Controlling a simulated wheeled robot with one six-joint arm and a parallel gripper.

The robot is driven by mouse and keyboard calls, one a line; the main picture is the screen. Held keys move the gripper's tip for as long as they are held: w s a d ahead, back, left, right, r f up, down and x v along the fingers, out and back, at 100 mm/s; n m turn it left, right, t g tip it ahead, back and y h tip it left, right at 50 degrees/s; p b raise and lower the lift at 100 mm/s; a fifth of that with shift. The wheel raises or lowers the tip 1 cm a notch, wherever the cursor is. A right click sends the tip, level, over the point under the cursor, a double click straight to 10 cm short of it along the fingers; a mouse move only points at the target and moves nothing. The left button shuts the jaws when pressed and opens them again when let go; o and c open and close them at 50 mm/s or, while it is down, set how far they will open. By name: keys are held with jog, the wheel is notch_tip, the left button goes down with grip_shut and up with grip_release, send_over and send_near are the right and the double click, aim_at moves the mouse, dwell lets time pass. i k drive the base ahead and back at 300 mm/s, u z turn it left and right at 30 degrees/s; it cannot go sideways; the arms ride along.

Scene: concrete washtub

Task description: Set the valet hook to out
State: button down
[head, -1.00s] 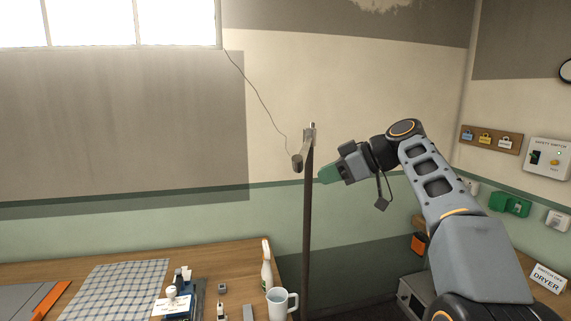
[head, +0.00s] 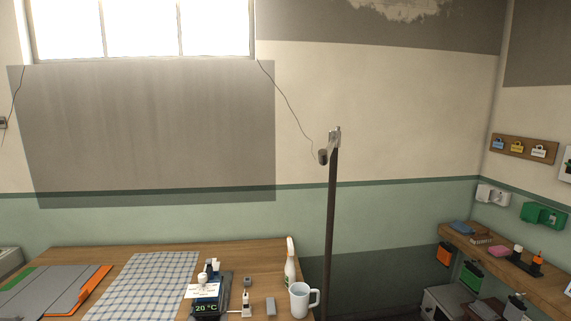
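A thin dark pole (head: 330,235) stands upright behind the right end of the wooden table. At its top is a small grey metal fitting (head: 335,139), which may be the valet hook. A short dark cylindrical piece (head: 323,156) sits at its left side, close to the pole. The fitting is too small to tell which setting it is in. My gripper and arm are not in view.
The table (head: 262,262) holds a checked cloth (head: 140,285), a spray bottle (head: 290,262), a white mug (head: 301,300) and a device reading 20 °C (head: 207,308). A wooden shelf (head: 490,255) with small items runs along the right wall. The wall around the pole's top is clear.

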aim_at(334, 137)
jog(key=u, duration=0.2)
jog(key=k, duration=0.35)
jog(key=u, duration=1.25)
jog(key=i, duration=1.5)
jog(key=z, duration=1)
